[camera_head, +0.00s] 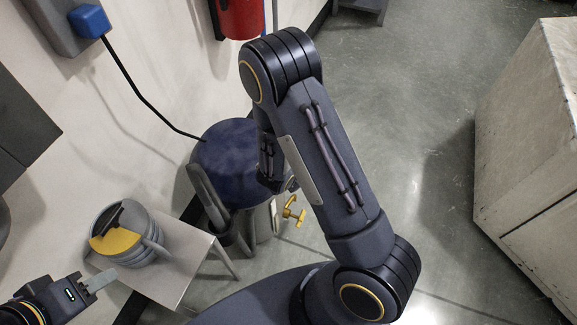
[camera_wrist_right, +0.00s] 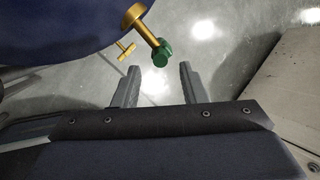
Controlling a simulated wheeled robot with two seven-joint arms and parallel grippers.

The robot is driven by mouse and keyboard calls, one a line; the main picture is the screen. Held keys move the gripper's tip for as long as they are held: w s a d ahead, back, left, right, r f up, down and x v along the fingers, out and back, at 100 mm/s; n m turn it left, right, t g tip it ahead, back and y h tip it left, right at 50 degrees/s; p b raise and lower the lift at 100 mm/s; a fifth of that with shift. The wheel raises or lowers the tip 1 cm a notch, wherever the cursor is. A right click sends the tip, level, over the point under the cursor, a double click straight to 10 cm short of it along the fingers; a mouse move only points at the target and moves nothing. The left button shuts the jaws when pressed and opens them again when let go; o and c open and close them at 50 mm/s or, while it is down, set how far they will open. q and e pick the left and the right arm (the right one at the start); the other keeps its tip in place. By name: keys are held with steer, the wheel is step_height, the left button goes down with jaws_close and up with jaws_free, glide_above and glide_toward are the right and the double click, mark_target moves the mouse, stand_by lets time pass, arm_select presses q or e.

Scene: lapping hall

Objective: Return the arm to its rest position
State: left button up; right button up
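My right arm (camera_head: 325,150) rises from the bottom centre, bends at the top and hides its own gripper in the head view. In the right wrist view the two fingers of my right gripper (camera_wrist_right: 159,84) stand apart with nothing held between them. A brass valve with a green knob (camera_wrist_right: 160,55) shows beyond the fingertips, beside a dark blue round body (camera_wrist_right: 50,25). My left gripper (camera_head: 98,285) is at the lower left of the head view, beside a small table; its finger gap is unclear.
A blue-topped drum (camera_head: 225,150) stands by the wall, partly behind my right arm, with a brass valve (camera_head: 292,212) near its base. A grey and yellow round container (camera_head: 120,240) sits on the small table (camera_head: 185,268). A pale cabinet (camera_head: 535,130) stands right; floor between is clear.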

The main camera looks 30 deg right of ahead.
steer(key=shift+r, duration=0.1)
steer(key=s+d+r+m+g+y, duration=0.1)
steer(key=s+d+r+m, duration=0.2)
steer(key=r+m, duration=0.55)
steer(key=s+d+r+m+g, duration=0.1)
steer(key=s+d+r+m, duration=0.15)
steer(key=r+m, duration=0.6)
steer(key=s+a+r+m+t+y, duration=0.2)
steer(key=s+a+r+m+y, duration=0.4)
steer(key=m, duration=0.5)
steer(key=s+a+r+m+t+y, duration=0.25)
steer(key=s+r+m, duration=0.25)
steer(key=s+m, duration=0.45)
step_height(320, 180, up, 14)
steer(key=w+a+m+g+p, duration=0.1)
steer(key=p, duration=1.3)
steer(key=shift+w+r+h, duration=0.15)
steer(key=shift+w+h, duration=0.2)
steer(key=shift+w, duration=0.05)
